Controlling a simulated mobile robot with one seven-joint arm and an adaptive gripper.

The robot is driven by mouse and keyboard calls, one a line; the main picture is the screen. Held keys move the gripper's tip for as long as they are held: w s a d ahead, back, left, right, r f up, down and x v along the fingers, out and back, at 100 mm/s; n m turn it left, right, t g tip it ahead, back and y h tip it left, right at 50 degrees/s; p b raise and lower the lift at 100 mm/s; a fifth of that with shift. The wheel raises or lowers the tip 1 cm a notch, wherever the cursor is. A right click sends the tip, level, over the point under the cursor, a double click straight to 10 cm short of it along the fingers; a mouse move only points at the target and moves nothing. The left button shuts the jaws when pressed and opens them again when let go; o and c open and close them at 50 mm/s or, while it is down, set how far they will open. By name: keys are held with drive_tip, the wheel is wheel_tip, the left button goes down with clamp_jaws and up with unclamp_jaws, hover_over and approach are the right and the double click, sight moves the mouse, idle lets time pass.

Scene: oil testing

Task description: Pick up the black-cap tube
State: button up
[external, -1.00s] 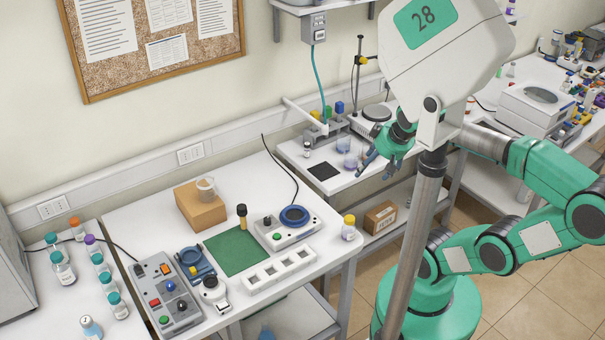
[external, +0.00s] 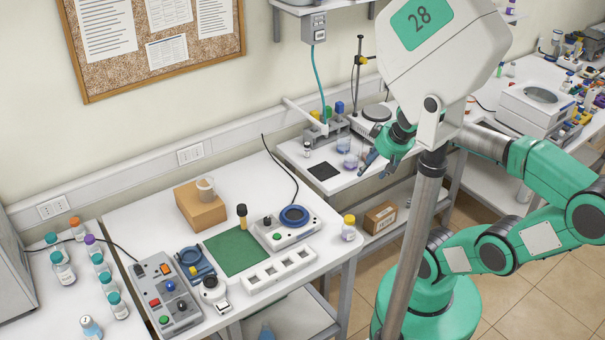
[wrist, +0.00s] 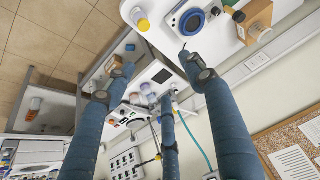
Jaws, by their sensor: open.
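The black-cap tube (external: 242,216) stands upright on the white bench, at the back edge of the green mat (external: 236,251). Its body looks dark amber.
Near the tube are a brown box (external: 200,205) with a beaker, a device with a blue ring (external: 294,216), a white slotted rack (external: 280,269) and a yellow-cap jar (external: 348,228). A control box (external: 167,294) stands at the bench's left. The green mat is bare.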

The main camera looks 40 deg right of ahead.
drive_tip(key=g+p, duration=0.6)
drive_tip(key=p, duration=0.2)
hover_over(242, 207)
wheel_tip(242, 207, down, 16)
drive_tip(key=shift+f, duration=0.1)
drive_tip(key=shift+f, duration=0.1)
drive_tip(key=shift+f, duration=4.2)
drive_tip(key=shift+f, duration=0.1)
